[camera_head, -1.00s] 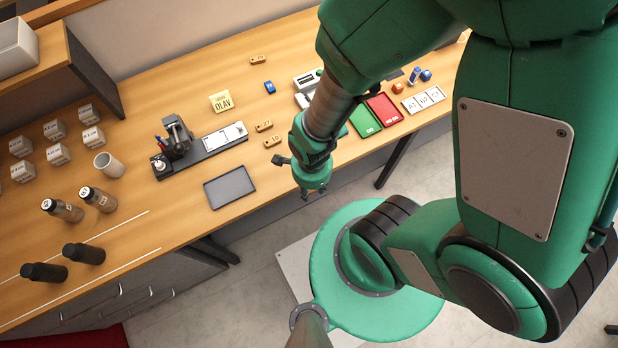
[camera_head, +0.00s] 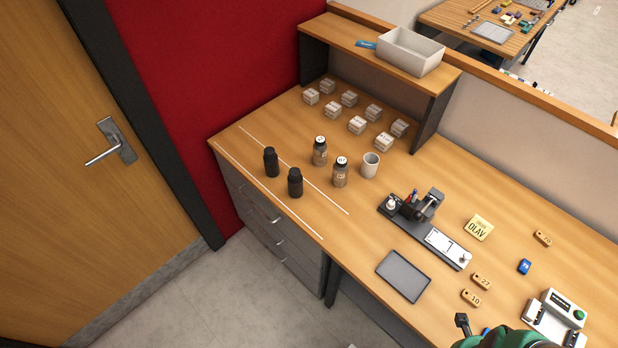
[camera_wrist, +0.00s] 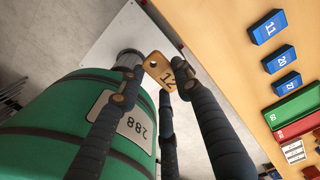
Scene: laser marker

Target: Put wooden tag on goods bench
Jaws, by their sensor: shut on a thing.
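In the wrist view my gripper (camera_wrist: 156,84) is shut on a wooden tag (camera_wrist: 157,67) with a hole and dark digits, partly covered by a finger. The tag is held clear of the surface, beside the bench edge. In the head view only a bit of my arm shows at the bottom right; the held tag is hidden there. A long wooden bench (camera_head: 300,225) fills the middle. Other wooden tags lie on it: 27 (camera_head: 481,281), 10 (camera_head: 470,298) and one farther back (camera_head: 542,239). No label shows which bench is the goods bench.
A dark tray (camera_head: 403,276), a device stand (camera_head: 425,230), a cup (camera_head: 370,165), bottles (camera_head: 340,172) and white boxes (camera_head: 357,125) stand on the bench. A shelf (camera_head: 437,84) holds a white bin (camera_head: 411,52). Another bench (camera_head: 450,18) stands far behind. Blue tags (camera_wrist: 267,27) lie right.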

